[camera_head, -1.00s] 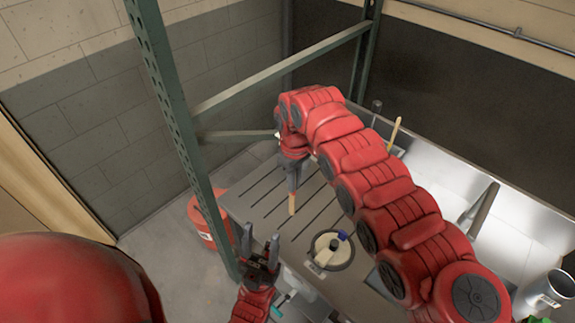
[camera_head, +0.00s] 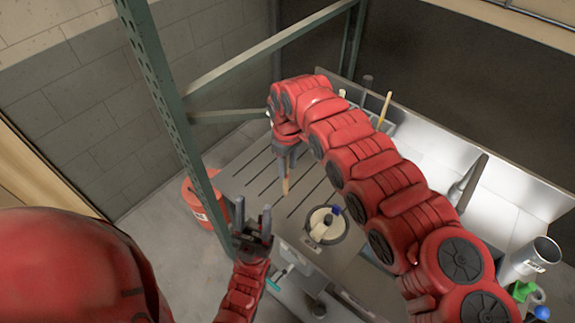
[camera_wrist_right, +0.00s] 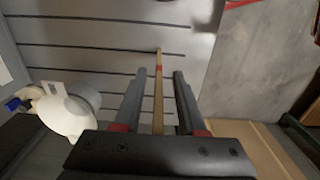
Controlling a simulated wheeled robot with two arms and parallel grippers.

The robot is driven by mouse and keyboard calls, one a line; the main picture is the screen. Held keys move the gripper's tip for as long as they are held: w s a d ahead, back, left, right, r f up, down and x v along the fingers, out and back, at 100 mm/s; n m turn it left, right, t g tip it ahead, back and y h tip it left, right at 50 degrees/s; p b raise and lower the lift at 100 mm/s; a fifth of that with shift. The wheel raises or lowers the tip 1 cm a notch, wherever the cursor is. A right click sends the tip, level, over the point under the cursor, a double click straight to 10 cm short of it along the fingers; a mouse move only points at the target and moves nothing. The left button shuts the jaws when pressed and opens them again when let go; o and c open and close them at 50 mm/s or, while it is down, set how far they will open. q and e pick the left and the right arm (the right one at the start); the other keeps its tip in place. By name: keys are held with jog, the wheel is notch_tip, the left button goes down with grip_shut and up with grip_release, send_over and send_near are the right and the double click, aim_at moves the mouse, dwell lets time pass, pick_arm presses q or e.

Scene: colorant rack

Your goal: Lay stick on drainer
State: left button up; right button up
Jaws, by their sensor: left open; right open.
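The stick (camera_wrist_right: 159,95) is thin and wooden with a red band near its far end. In the right wrist view it runs between the spread fingers of my right gripper (camera_wrist_right: 160,74), with a gap on each side. Its pale end (camera_head: 285,186) shows below my right gripper (camera_head: 288,160) in the head view. The drainer (camera_head: 246,182) is the grey slotted surface beneath; it also fills the upper wrist view (camera_wrist_right: 110,32). I cannot tell whether the stick rests fully on it. My left gripper (camera_head: 253,210) is open and empty at the drainer's front edge.
A round white container (camera_head: 326,225) stands on the counter right of the drainer's slots. A green rack post (camera_head: 172,110) rises at the left, beside a red bucket (camera_head: 203,203). The sink (camera_head: 430,165) and a metal cup (camera_head: 533,260) are to the right.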

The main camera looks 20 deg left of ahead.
notch_tip(320, 180, up, 11)
jog(key=b, duration=0.5)
jog(key=shift+w+a, duration=0.1)
jog(key=shift+w, duration=0.05)
jog(key=shift+r, duration=0.5)
jog(key=shift+r, duration=0.15)
